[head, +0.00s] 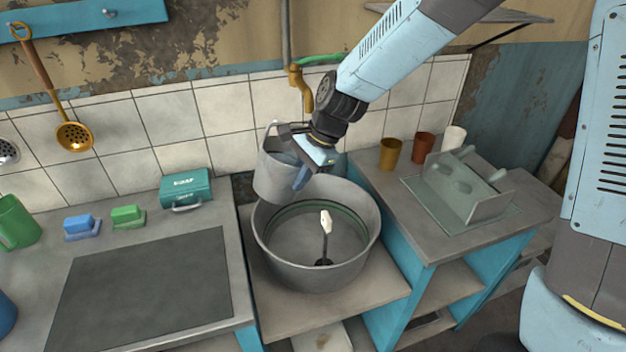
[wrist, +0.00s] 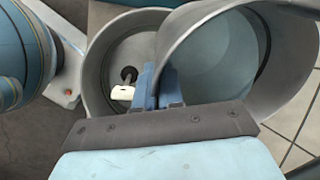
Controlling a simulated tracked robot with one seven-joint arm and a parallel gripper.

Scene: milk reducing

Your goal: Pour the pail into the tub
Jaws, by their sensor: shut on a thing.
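The grey metal pail (head: 272,178) hangs over the back left rim of the tub, tilted slightly. My gripper (head: 302,174) is shut on the pail's near side wall; in the wrist view my gripper (wrist: 158,88) pinches the rim of the pail (wrist: 285,45). A smooth pale surface shows inside the pail; I cannot tell whether it is liquid. The wide round grey tub (head: 290,272) stands below, with a green line around its inner wall. A white-handled tool with a dark end (head: 325,224) is in the tub. The tub also shows in the wrist view (wrist: 95,70).
A brass tap (head: 298,85) on the tiled wall is close behind my gripper. Left counter: a teal soap box (head: 186,187), a green sponge (head: 128,215) and a blue one (head: 81,224). Right counter: several cups (head: 390,153) and a dish rack (head: 460,195).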

